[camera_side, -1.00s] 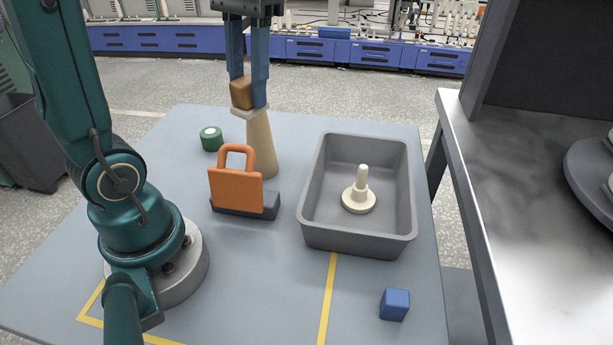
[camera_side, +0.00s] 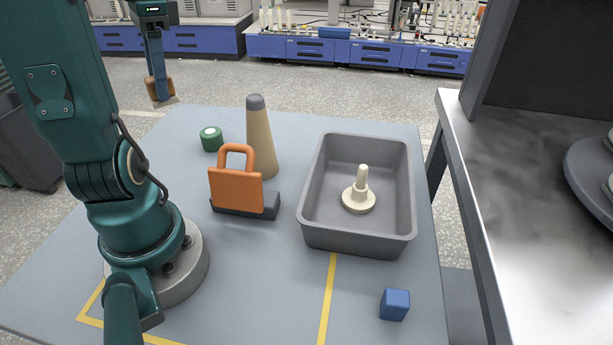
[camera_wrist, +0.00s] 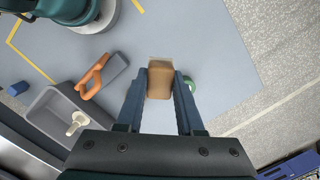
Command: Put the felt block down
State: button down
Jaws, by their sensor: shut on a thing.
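The felt block (camera_side: 152,88) is brown with a paler underside. It also shows in the wrist view (camera_wrist: 160,82), pinched between the two blue fingers. My gripper (camera_side: 161,88) is shut on it and holds it in the air, near the table's far left corner in the side view. One finger partly covers the block there. In the wrist view my gripper (camera_wrist: 160,88) has bare grey-blue table beyond the block. The block does not touch any object.
A tan cone (camera_side: 261,140) stands right of my gripper, near a green roll (camera_side: 211,140). An orange handled piece (camera_side: 236,191) rests in a dark holder (camera_side: 271,205). A grey tray (camera_side: 358,242) holds a cream bobbin (camera_side: 359,198). A blue cube (camera_side: 395,304) lies in front.

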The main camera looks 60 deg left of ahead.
notch_tip(320, 180, down, 18)
jog(key=shift+r, duration=0.2)
dwell(0.4)
jog(key=c, duration=0.5)
grip_release()
jog(key=shift+f, duration=0.1)
jog(key=shift+c, duration=0.2)
